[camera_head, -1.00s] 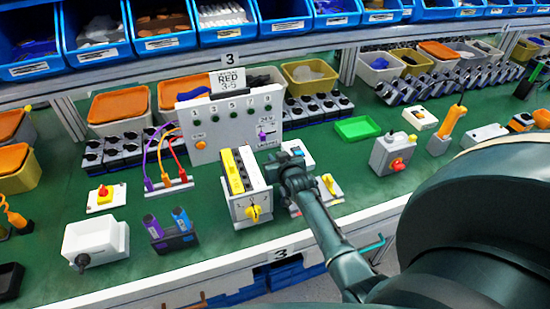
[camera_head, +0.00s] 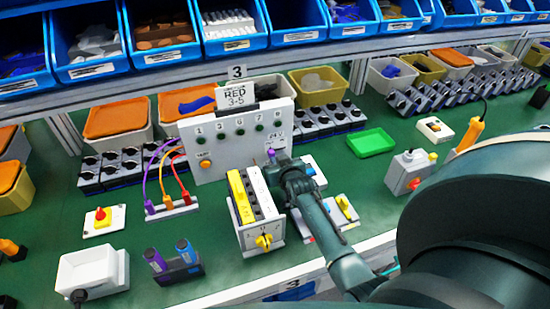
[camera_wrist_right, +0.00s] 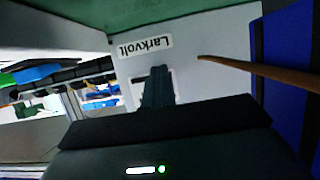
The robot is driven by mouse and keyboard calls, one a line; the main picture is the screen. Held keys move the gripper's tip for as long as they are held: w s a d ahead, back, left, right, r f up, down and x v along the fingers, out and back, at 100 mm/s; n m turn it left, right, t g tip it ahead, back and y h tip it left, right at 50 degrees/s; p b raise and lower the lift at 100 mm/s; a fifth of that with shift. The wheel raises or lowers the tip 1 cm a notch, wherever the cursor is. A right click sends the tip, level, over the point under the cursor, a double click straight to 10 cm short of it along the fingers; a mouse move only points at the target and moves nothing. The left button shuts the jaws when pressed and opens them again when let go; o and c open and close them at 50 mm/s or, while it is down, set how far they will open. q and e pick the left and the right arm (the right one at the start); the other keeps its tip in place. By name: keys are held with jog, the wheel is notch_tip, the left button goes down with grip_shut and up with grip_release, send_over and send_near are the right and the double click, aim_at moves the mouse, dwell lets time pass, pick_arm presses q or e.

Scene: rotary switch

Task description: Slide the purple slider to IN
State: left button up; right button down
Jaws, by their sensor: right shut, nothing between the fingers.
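The purple slider (camera_head: 271,153) is on the right end of the upright white panel (camera_head: 225,150), just below a 24 V label. My right gripper (camera_head: 279,161) is close in front of it and covers the panel just below and right of it. I cannot tell whether they touch. In the right wrist view my gripper (camera_wrist_right: 157,88) is shut and empty, in front of a pale surface with a Larkvolt label (camera_wrist_right: 146,46). The slider does not show clearly there. The lettering by the slider is too small or covered to read. My left gripper is not in view.
A box with yellow and white blocks and a yellow knob (camera_head: 263,241) stands left of my right forearm. A plate with a yellow lever (camera_head: 346,207) lies to its right. A green tray (camera_head: 371,142) is farther right. Coloured cables (camera_head: 165,165) rise to the panel's left.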

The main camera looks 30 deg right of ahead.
jog(key=c, duration=2.1)
grip_release()
jog(key=shift+w+d+r+t, duration=0.15)
jog(key=shift+w+r, duration=0.15)
jog(key=shift+r, duration=0.2)
jog(key=shift+w+d+r+t, duration=0.15)
jog(key=shift+w+r, duration=0.1)
jog(key=shift+r, duration=0.25)
jog(key=shift+c, duration=0.2)
jog(key=shift+o, duration=0.7)
jog(key=shift+a, duration=0.1)
jog(key=shift+o, duration=0.9)
jog(key=shift+s+f, duration=0.4)
jog(key=shift+f, duration=0.3)
jog(key=o, duration=0.4)
jog(key=shift+s+a, duration=0.25)
jog(key=shift+s, duration=0.3)
jog(key=shift+o, duration=0.3)
jog(key=shift+v, duration=2.15)
jog(key=v, duration=0.9)
jog(key=shift+s, duration=0.2)
jog(key=shift+a, duration=0.1)
